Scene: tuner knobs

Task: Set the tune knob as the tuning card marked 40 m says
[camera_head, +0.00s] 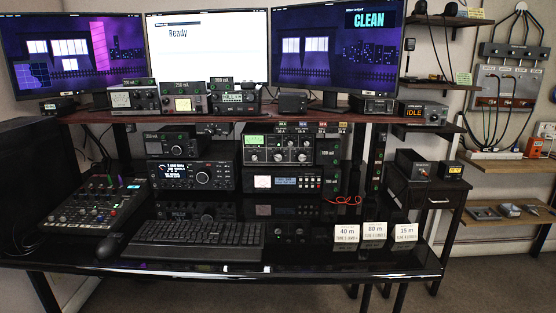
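The tuning card marked 40 m (347,233) stands at the front right of the glossy black desk, leftmost of three white cards. Its second line starts with TUNE, but its numbers are too small to read surely. A dark unit with several knobs and a lit green meter (278,149) stands under the shelf, right of centre. Its knob labels and pointer positions are too small to read, so I cannot tell which knob is tune. Neither of my grippers is in view.
Cards marked 80 m (374,231) and 15 m (404,232) stand beside the 40 m card. A keyboard (195,240), mouse (111,246) and mixer (95,203) occupy the left. A radio with a display (285,181) sits below the knob unit, with red leads (343,200) beside it.

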